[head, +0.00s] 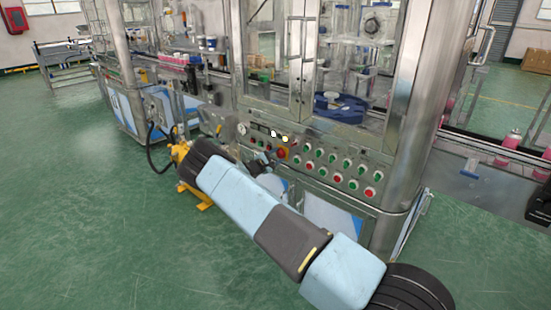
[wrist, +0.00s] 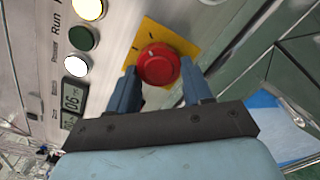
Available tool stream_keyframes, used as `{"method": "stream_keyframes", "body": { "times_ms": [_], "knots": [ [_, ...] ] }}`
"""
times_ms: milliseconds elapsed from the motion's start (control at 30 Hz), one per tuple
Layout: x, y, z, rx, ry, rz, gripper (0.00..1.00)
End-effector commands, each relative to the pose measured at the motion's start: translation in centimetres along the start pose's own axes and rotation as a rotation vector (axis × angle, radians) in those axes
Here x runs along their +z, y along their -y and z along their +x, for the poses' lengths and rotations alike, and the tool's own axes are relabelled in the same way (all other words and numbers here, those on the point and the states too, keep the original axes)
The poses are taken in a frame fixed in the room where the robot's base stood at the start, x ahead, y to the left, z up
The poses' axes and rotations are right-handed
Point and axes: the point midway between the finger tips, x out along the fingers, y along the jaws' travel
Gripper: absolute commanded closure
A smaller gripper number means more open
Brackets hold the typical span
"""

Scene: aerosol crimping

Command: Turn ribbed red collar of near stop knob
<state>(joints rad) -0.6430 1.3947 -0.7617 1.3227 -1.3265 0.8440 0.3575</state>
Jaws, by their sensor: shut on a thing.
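The near stop knob (wrist: 158,65) is a round red knob with a white mark on its face, on a square yellow plate (wrist: 187,38) in the wrist view. My gripper (wrist: 159,68) has its two blue fingers on either side of the red collar, shut on it. The collar's ribs are too small to make out. In the head view, a red knob on yellow (head: 282,154) shows on the steel control panel; my gripper cannot be made out clearly there.
White lamps (wrist: 77,65), a dark green button (wrist: 84,38) and a small display (wrist: 72,105) lie beside the knob. Rows of green and red buttons (head: 333,159) fill the panel to its right in the head view. A steel column (head: 408,110) stands at the cabinet's corner. Green floor (head: 80,220) is clear at left.

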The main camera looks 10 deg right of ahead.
Motion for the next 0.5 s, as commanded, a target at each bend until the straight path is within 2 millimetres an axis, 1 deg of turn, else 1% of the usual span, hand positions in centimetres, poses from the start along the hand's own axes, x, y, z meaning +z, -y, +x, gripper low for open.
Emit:
{"method": "stream_keyframes", "body": {
  "times_ms": [33,200,233,400,500],
  "knots": [
    [0.25,0.63,0.31,-0.008,0.007,-0.004,0.81],
    [0.27,0.69,0.34,-0.009,0.008,-0.005,0.81],
    [0.28,0.7,0.34,-0.009,0.008,-0.005,0.48],
    [0.21,0.54,0.26,-0.006,0.006,-0.005,0.32],
    [0.15,0.41,0.19,-0.005,0.004,-0.004,0.24]
  ]
}}
